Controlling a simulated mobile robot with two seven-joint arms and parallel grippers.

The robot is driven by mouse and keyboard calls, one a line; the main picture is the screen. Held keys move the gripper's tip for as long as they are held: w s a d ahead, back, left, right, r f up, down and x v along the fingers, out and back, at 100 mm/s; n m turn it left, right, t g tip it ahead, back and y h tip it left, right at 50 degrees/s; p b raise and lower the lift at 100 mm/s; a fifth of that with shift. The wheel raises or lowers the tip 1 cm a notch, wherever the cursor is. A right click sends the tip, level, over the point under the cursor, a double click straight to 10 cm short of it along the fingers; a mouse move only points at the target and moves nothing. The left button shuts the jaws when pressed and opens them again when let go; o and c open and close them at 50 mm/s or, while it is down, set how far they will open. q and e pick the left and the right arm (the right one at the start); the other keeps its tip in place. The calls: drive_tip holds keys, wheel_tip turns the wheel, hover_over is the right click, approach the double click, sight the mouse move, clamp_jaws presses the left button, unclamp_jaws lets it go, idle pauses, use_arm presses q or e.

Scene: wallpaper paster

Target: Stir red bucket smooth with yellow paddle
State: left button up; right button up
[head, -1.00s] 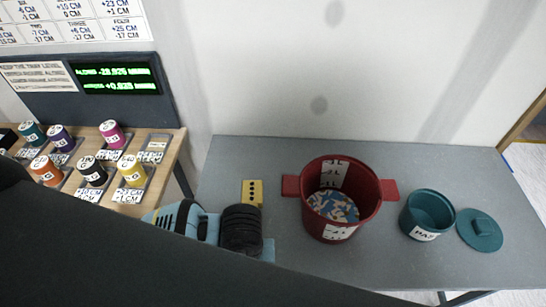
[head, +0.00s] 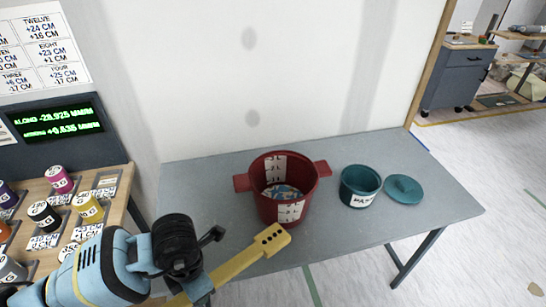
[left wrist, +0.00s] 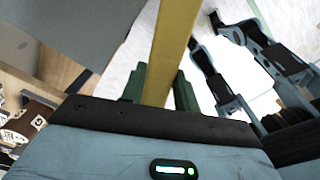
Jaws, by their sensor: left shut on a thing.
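The red bucket (head: 268,207) stands upright on the grey table, with handles on both sides and white level labels. Inside it lies a mottled blue and pale mix (head: 284,191), partly hidden by the near wall. My left gripper (head: 198,288) is shut on the yellow paddle (head: 240,262), in front and left of the bucket. The paddle slants up to the right, and its holed end shows in front of the bucket, outside it. In the left wrist view the yellow shaft (left wrist: 170,45) runs up from between my gripper fingers (left wrist: 158,85).
A teal pot (head: 360,188) and its lid (head: 404,189) sit right of the bucket on the grey table (head: 440,215). A wooden rack (head: 110,200) with coloured cans stands at the left. A wall rises behind the table.

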use_arm(q)
drive_tip(key=w+a+r+m, duration=0.2)
drive_tip(key=r+m, duration=0.4)
drive_tip(key=m, duration=0.7)
drive_tip(key=w+a+r+m, duration=0.3)
drive_tip(key=w+r+m, duration=0.2)
drive_tip(key=m, duration=0.8)
drive_tip(key=shift+a+r, duration=0.15)
drive_tip(key=shift+r, duration=0.6)
